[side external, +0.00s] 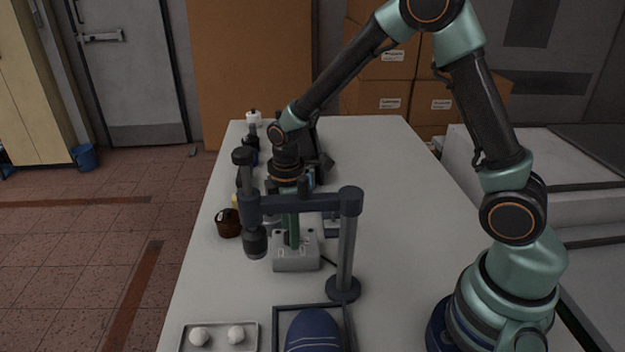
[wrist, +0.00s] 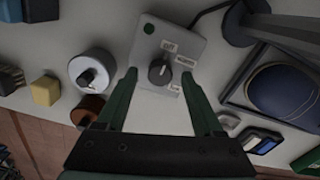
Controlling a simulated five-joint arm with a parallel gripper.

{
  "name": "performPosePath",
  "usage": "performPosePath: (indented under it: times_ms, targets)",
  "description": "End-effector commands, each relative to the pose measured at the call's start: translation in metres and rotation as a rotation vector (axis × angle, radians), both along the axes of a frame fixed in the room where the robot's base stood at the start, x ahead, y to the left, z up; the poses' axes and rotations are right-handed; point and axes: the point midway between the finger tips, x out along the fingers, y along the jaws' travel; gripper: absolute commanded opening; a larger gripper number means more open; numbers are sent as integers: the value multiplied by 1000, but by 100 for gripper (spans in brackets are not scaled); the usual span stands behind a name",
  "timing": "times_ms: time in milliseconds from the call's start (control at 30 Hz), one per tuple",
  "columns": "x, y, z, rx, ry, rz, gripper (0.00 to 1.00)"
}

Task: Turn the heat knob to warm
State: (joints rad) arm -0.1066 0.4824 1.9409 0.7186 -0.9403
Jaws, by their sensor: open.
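The heat knob (wrist: 160,72) is a dark round knob on top of a light grey control box (wrist: 151,50), seen in the wrist view. Printed labels stand around it: OFF at its upper right, WARM to its right, and a third, hard to read, at its lower right. A small pale mark on the knob seems to face the upper right, roughly toward OFF. My gripper (wrist: 159,75) is open, its green fingers on either side of the knob with gaps. In the side view my gripper (side external: 291,240) points down over the box (side external: 296,262), and the knob is hidden.
A dark stand (side external: 346,255) with a horizontal arm rises close in front of the box. A blue shoe last (side external: 312,332) lies in a dark tray. A brown cup (side external: 229,224) and a white round item (wrist: 92,71) sit left.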

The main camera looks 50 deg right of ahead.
Motion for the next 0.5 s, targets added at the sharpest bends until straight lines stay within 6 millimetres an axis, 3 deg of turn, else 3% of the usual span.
performPosePath:
  times_ms: [367,500]
  targets:
    - [0,0,-5,0,0,0,69]
    - [0,0,-5,0,0,0,15]
